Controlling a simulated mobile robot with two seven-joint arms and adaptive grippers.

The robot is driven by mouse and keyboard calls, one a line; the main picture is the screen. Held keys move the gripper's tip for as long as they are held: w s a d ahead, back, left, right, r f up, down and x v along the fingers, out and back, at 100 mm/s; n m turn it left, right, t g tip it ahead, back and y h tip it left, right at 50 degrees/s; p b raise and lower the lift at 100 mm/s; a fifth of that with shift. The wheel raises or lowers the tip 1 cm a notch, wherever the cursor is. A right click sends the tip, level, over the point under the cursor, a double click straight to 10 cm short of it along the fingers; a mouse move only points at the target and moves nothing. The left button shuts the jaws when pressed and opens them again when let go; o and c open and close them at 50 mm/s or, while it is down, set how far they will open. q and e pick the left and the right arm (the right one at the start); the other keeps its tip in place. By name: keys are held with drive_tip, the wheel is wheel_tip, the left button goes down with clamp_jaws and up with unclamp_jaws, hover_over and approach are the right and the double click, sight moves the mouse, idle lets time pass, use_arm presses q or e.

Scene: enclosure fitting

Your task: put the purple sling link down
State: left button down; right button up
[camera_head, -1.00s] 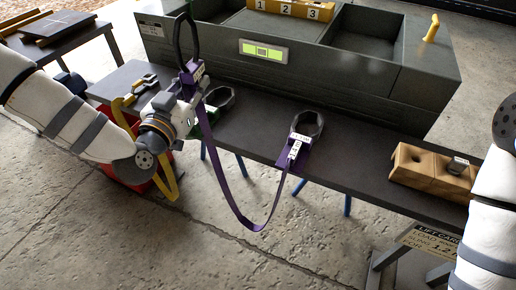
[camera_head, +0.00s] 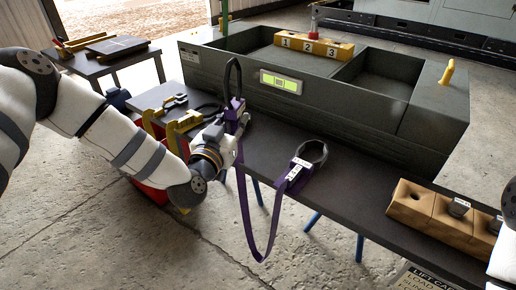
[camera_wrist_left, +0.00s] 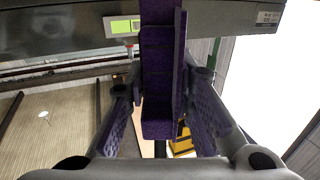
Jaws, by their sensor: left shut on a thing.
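The purple sling link has a black ring at each end. Its upper purple end (camera_head: 234,108) is in my left gripper (camera_head: 229,126), with the ring upright above the bench (camera_head: 345,205). The other purple end (camera_head: 295,176) lies on the bench, its black ring towards the dark box. The purple strap hangs in a loop below the bench's front edge. The left wrist view shows the purple end (camera_wrist_left: 158,85) between the fingers of my left gripper (camera_wrist_left: 162,115). Only part of my right arm shows at the right edge; its gripper is out of view.
A wooden block (camera_head: 430,212) with sockets lies on the bench's right. Yellow hooks (camera_head: 180,128) and a red bin (camera_head: 150,192) are near my left arm. The bench middle, right of the purple end, is clear.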

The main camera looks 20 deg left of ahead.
use_arm(q)
drive_tip(key=b, duration=0.1)
hover_over(256, 159)
drive_tip(key=f, duration=0.5)
drive_tip(key=shift+a+f, duration=0.25)
drive_tip(key=shift+f, duration=0.1)
drive_tip(key=shift+w+d+f+b, duration=0.15)
drive_tip(key=shift+f+b, duration=0.15)
drive_tip(key=shift+f, duration=0.65)
drive_tip(key=shift+d+f+b, duration=0.1)
drive_tip(key=shift+f+b, duration=0.2)
drive_tip(key=shift+f, duration=0.65)
drive_tip(key=c, duration=1.4)
unclamp_jaws()
drive_tip(key=shift+r, duration=0.1)
use_arm(e)
drive_tip(key=shift+g, duration=0.7)
drive_tip(key=s+f, duration=0.3)
drive_tip(key=shift+s+f, duration=0.1)
drive_tip(key=shift+s, duration=0.05)
